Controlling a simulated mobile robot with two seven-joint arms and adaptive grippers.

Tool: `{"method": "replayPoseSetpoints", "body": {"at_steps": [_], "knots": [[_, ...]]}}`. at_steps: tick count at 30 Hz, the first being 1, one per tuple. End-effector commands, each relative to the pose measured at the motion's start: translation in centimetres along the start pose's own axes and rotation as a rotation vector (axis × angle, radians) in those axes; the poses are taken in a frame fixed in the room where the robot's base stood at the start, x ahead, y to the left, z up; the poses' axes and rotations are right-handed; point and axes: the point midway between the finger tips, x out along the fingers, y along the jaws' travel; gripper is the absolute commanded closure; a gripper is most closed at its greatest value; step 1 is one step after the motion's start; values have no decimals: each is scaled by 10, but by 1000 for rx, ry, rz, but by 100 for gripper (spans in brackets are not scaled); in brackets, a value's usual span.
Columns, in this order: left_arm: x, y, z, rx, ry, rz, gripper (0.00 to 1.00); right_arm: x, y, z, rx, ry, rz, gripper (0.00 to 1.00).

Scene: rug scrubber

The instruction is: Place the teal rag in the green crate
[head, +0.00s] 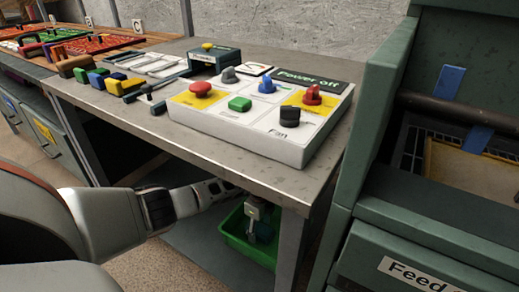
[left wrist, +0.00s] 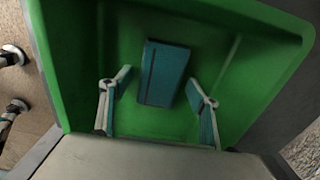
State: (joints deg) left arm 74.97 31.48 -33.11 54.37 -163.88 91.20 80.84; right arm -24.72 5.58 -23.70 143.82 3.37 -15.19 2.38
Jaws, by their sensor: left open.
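The green crate (head: 236,246) stands below the tabletop in the head view, and its inside fills much of the left wrist view (left wrist: 75,45). The teal rag (left wrist: 163,73) shows as a folded rectangle inside the crate in the left wrist view; it is not discernible in the head view. My left gripper (left wrist: 158,90) is open, its two fingers apart on either side of the rag with gaps to it. In the head view my left gripper (head: 259,220) reaches under the table edge over the crate. My right gripper is out of view.
The metal table (head: 215,150) overhangs the crate, with a table leg (head: 292,245) close to its right. A white control panel (head: 260,128) with coloured knobs stands on top. A green machine (head: 350,180) is at the right. Coloured blocks (head: 122,85) lie at the back left.

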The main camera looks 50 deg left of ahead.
Motion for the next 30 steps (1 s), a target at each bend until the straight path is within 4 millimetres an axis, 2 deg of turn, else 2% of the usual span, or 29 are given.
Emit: {"method": "replayPoseSetpoints", "body": {"at_steps": [4,6,10,15,21,30], "knots": [[-31,-7,0,0,2,-16,39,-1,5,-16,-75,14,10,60],[-48,-8,0,0,3,-19,39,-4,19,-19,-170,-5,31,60],[-77,-8,-1,0,3,-20,39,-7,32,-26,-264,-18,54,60],[-106,-6,0,0,2,-16,39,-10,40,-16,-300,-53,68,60],[-121,-3,0,0,1,-8,39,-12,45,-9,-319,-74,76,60],[-121,0,0,-1,0,-1,39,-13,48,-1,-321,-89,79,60]]}}
